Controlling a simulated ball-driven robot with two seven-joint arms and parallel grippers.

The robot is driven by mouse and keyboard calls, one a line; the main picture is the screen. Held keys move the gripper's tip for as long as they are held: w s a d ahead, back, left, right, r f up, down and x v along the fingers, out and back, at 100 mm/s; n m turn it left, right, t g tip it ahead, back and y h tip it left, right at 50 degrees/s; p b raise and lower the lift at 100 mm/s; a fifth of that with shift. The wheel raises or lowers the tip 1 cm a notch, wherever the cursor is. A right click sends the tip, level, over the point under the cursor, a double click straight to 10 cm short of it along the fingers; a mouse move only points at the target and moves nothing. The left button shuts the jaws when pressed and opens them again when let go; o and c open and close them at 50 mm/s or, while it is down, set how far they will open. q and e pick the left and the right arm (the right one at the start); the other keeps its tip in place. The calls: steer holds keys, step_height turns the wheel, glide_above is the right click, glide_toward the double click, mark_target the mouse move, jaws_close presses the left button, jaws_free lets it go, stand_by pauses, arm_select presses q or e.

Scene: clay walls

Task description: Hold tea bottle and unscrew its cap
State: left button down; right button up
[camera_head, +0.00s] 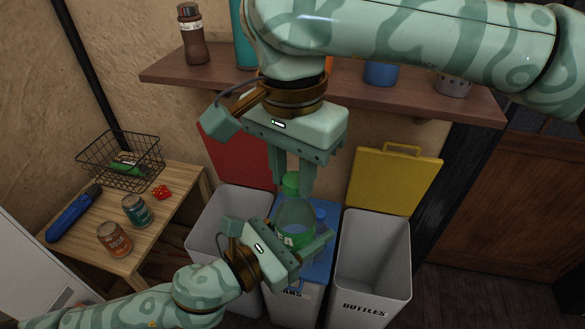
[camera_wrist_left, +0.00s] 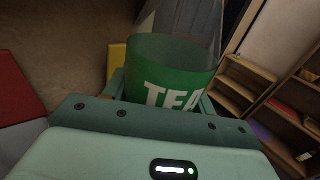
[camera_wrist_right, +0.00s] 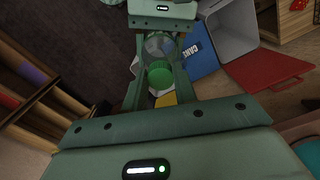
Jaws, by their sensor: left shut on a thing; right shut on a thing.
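The tea bottle (camera_head: 294,216) is clear with a green label and stands roughly upright above the bins. My left gripper (camera_head: 302,243), coming from below left, is shut on its body. The green label with white TEA lettering (camera_wrist_left: 165,90) fills the space between its fingers in the left wrist view. My right gripper (camera_head: 292,188) points down from above, one finger on each side of the green cap (camera_head: 291,181), and is shut on it. The cap (camera_wrist_right: 160,75) sits on the bottle neck between the fingers in the right wrist view.
Several bins stand below, one with a raised yellow lid (camera_head: 395,180) and one with a red lid (camera_head: 237,152). A wall shelf (camera_head: 170,72) with bottles and cups runs behind my right arm. A wooden table (camera_head: 165,205) with a wire basket (camera_head: 120,160) and cans is at left.

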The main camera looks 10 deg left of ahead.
steer(key=n, duration=0.3)
steer(key=shift+r+n, duration=0.1)
steer(key=shift+n, duration=0.3)
jaws_close()
steer(key=n, duration=0.6)
steer(key=shift+d, duration=0.15)
steer(key=n, duration=0.6)
steer(key=shift+w+d+n, duration=0.1)
steer(key=shift+d+n, duration=0.05)
steer(key=shift+n, duration=0.15)
jaws_free()
steer(key=n, duration=0.6)
steer(key=shift+w, duration=0.15)
steer(key=n, duration=0.3)
steer(key=shift+w+n, duration=0.1)
steer(key=shift+n, duration=0.3)
jaws_close()
steer(key=n, duration=0.6)
steer(key=shift+w, duration=0.15)
steer(key=n, duration=0.7)
steer(key=shift+w, duration=0.1)
jaws_free()
steer(key=n, duration=0.7)
steer(key=shift+a, duration=0.3)
steer(key=n, duration=0.7)
steer(key=shift+a+r+n, duration=0.1)
steer(key=shift+n, duration=0.3)
jaws_close()
